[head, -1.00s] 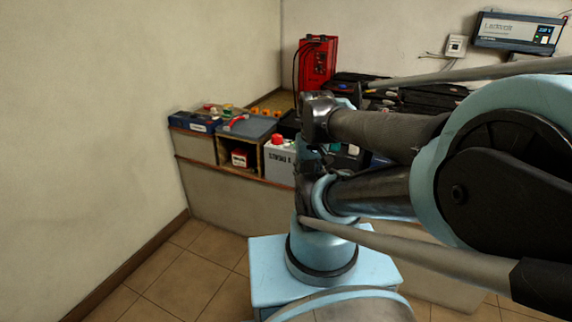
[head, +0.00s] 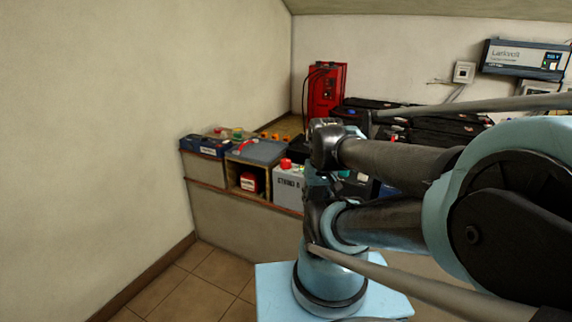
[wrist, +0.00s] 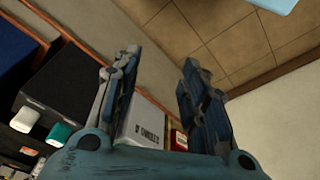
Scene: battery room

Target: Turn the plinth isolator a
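A grey box (head: 289,187) with dark lettering that seems to read "STRING A" stands on the low bench in the head view. A red knob (head: 286,163) sits on its top; which way it is turned is too small to tell. In the wrist view the pale lettered face of a box (wrist: 146,124), likely the same one, shows between the finger bases; its knob is not visible there. My gripper (wrist: 162,58) is open and empty, fingers wide apart. In the head view my arm hides the gripper and its gap to the box.
A shelf cubby (head: 262,150) holding a small red box (head: 249,182) stands left of the grey box, then a blue battery (head: 204,146). A red charger unit (head: 326,88) and dark batteries stand behind. Tiled floor (head: 205,277) is open in front.

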